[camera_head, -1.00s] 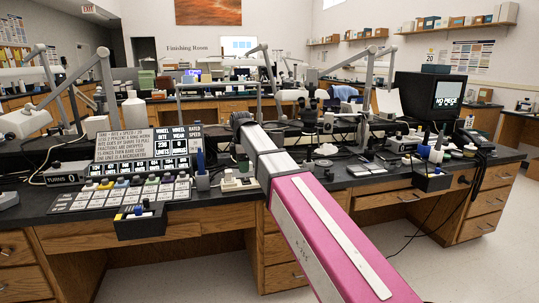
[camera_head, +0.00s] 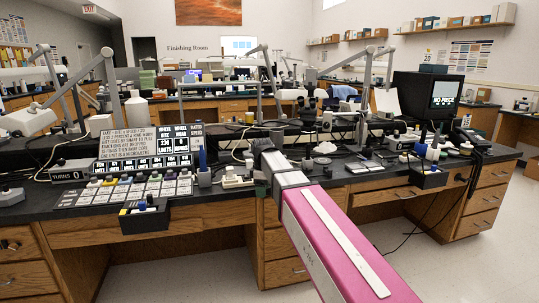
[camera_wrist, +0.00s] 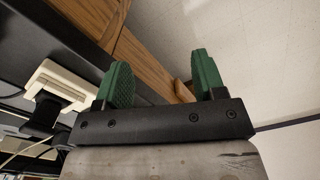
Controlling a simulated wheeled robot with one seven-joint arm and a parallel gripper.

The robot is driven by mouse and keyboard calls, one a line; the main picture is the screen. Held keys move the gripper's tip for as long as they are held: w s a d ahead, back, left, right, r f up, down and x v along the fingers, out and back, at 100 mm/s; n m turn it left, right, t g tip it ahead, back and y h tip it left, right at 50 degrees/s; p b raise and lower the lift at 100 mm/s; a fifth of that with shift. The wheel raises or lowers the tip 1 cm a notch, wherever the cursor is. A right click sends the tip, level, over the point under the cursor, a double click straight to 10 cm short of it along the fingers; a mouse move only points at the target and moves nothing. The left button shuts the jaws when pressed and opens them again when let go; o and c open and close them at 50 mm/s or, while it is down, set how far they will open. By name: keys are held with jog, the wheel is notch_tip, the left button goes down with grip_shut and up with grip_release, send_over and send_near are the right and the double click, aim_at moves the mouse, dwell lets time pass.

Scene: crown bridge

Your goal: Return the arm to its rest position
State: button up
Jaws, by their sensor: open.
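My gripper (camera_wrist: 162,76) shows in the wrist view with its two green fingers apart and nothing between them. In that view it is beside the wooden front and dark edge of the workbench, with pale floor beyond. In the head view my pink and grey arm reaches from the lower right up to the bench's front edge near the middle. The fingers cannot be made out there.
The black-topped workbench (camera_head: 370,190) carries a keypad panel (camera_head: 145,190), a readout board (camera_head: 155,148) and a monitor (camera_head: 428,98). A black bin (camera_head: 143,217) hangs at its front edge. A pale device (camera_wrist: 62,88) is close left of my gripper. Floor (camera_head: 185,275) in front is clear.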

jog(key=s+d+f+m, duration=0.7)
jog(key=s+d+f, duration=0.1)
jog(key=d+f, duration=0.2)
jog(key=s+d+f+m, duration=0.8)
jog(key=d+f, duration=0.3)
jog(key=f, duration=0.2)
jog(key=shift+s+d+f+m, duration=0.2)
jog(key=shift+s+f+m, duration=0.1)
jog(key=shift+s, duration=0.1)
